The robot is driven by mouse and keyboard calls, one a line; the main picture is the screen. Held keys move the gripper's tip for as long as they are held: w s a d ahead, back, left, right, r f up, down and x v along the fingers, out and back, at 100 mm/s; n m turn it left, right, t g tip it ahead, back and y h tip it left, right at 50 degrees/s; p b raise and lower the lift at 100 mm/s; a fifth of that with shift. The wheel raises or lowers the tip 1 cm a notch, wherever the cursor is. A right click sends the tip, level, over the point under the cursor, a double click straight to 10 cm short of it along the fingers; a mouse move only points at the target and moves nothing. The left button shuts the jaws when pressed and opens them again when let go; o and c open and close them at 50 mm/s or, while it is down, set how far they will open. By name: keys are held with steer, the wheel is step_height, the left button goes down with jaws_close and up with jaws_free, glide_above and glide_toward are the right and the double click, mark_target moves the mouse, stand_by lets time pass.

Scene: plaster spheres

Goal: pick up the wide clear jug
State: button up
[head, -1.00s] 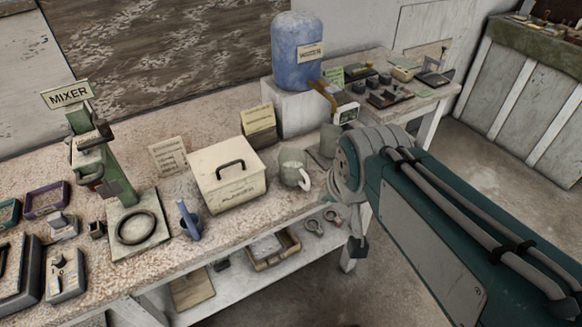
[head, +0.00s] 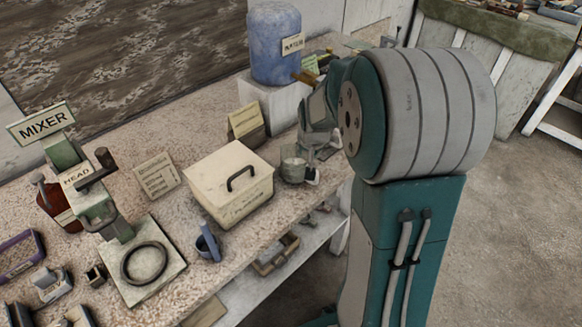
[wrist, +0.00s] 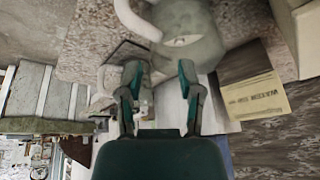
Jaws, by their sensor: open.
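The wide jug (head: 293,165), greyish and see-through with a pale handle, stands on the bench to the right of the cream lidded box. In the wrist view the jug (wrist: 192,38) fills the top middle, with its white handle curving at its upper left. My gripper (wrist: 160,82) is open, its two dark green fingers apart and nothing held between them. The jug lies beyond the fingertips in that view. In the head view my gripper (head: 317,135) is close behind and right of the jug, partly hidden by my arm. I cannot tell whether they touch.
The cream box (head: 229,185) is close left of the jug. A blue container (head: 274,50) stands on a white block behind. A small label stand (head: 247,124), the mixer (head: 88,190) and a small blue item (head: 208,243) are also on the bench. The bench's front edge is near.

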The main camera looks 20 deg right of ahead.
steer(key=d+f, duration=0.1)
steer(key=w+f, duration=0.1)
steer(key=f, duration=0.1)
steer(key=shift+d, duration=0.35)
steer(key=x, duration=0.2)
steer(key=a+x, duration=0.1)
steer(key=x, duration=0.1)
steer(key=shift+f, duration=0.1)
steer(key=shift+w+f, duration=0.2)
steer(key=shift+f, duration=0.05)
steer(key=shift+d, duration=0.5)
steer(key=c, duration=0.6)
jaws_close()
steer(key=shift+a, duration=0.2)
